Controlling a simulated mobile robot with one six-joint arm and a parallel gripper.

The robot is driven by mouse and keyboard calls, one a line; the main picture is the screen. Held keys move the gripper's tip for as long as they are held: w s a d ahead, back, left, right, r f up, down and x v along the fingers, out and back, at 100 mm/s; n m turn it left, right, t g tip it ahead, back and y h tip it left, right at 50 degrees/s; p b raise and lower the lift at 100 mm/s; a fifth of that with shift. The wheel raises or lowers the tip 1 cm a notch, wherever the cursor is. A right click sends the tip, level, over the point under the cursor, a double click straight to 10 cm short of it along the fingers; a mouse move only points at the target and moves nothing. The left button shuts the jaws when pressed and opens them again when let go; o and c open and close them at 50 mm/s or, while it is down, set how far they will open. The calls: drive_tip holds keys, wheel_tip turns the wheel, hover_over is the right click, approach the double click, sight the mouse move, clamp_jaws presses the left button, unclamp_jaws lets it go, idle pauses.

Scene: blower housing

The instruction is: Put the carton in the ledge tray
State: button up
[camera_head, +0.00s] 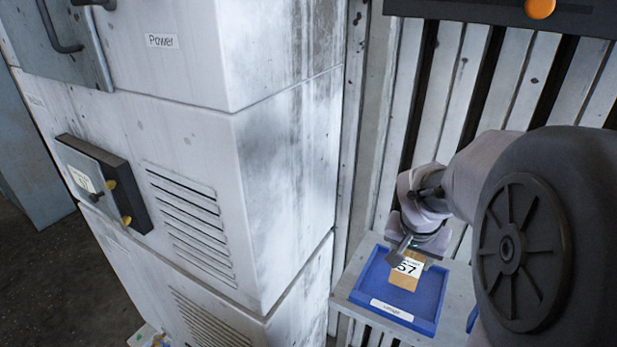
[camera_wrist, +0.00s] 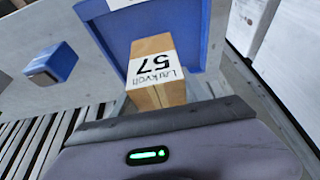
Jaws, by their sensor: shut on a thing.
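The carton (camera_head: 403,281) is a small brown box with a white label marked 57. In the wrist view the carton (camera_wrist: 158,94) stands out beyond the gripper's dark edge, its label upside down. My gripper (camera_head: 408,250) is shut on the carton's top, pointing down. The ledge tray (camera_head: 372,281) is blue and shallow with a white label on its front rim. It sits on a grey ledge, and the carton is over its inside; I cannot tell whether it touches the floor. The tray (camera_wrist: 118,40) also shows behind the carton in the wrist view. The fingertips are largely hidden.
A tall grey cabinet (camera_head: 290,180) with vents stands left of the ledge (camera_head: 352,272). A slatted metal wall (camera_head: 450,90) rises behind it. A smaller blue container (camera_wrist: 60,62) lies on the ledge apart from the tray. A dark panel with an orange knob (camera_head: 540,8) hangs above.

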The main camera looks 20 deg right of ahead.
drive_tip(key=f, duration=0.1)
drive_tip(key=f+b, duration=0.2)
drive_tip(key=f, duration=0.1)
drive_tip(key=shift+w+d, duration=0.15)
drive_tip(key=shift+w, duration=0.1)
drive_tip(key=shift+r, duration=0.25)
drive_tip(key=shift+f, duration=0.2)
drive_tip(key=o, duration=1.6)
